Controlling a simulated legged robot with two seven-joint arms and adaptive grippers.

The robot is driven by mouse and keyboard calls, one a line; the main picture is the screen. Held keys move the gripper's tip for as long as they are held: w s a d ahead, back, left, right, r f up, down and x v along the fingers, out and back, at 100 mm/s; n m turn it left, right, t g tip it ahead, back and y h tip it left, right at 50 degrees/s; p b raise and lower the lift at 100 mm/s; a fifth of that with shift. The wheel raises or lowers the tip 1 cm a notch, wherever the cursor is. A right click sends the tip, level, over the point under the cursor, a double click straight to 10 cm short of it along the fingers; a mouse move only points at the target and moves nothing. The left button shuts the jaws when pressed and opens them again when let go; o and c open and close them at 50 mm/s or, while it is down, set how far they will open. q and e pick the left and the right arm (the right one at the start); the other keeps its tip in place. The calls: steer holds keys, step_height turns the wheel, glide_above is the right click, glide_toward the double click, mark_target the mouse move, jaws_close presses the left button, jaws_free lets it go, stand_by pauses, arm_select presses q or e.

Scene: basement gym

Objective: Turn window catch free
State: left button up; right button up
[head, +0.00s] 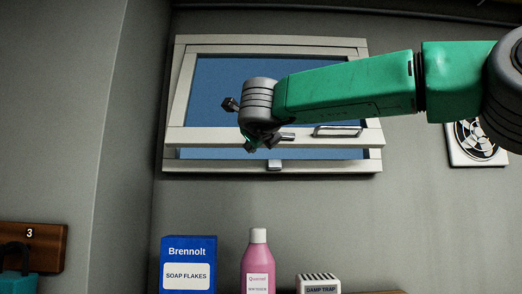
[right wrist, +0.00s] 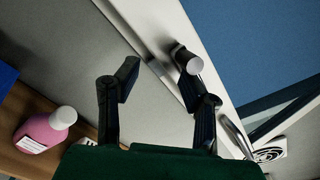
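The window (head: 375,138) is on the back wall in the head view; its sash is tilted out at the bottom, with a blue gap above the lower frame. What looks like the catch (right wrist: 193,66), a short stub with a pale round end, shows on the window rail in the right wrist view. In the head view my right gripper (head: 258,140) is in front of the sash's lower rail and partly hidden by its wrist. In the wrist view the right gripper (right wrist: 158,80) is open and empty; the catch is by its right fingertip, contact unclear. My left gripper is out of view.
A bar handle (head: 338,131) is on the sash to the right, and a small metal keeper (head: 275,165) is on the lower frame. Below stand a blue soap box (head: 188,264), a pink bottle (head: 257,262) and a damp trap (head: 318,284). A fan (head: 474,140) is at right.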

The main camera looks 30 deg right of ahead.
steer(key=b+v, duration=0.8)
steer(key=v, duration=0.8)
steer(key=shift+b, duration=0.3)
stand_by(0.5)
steer(key=shift+w, duration=0.1)
stand_by(0.3)
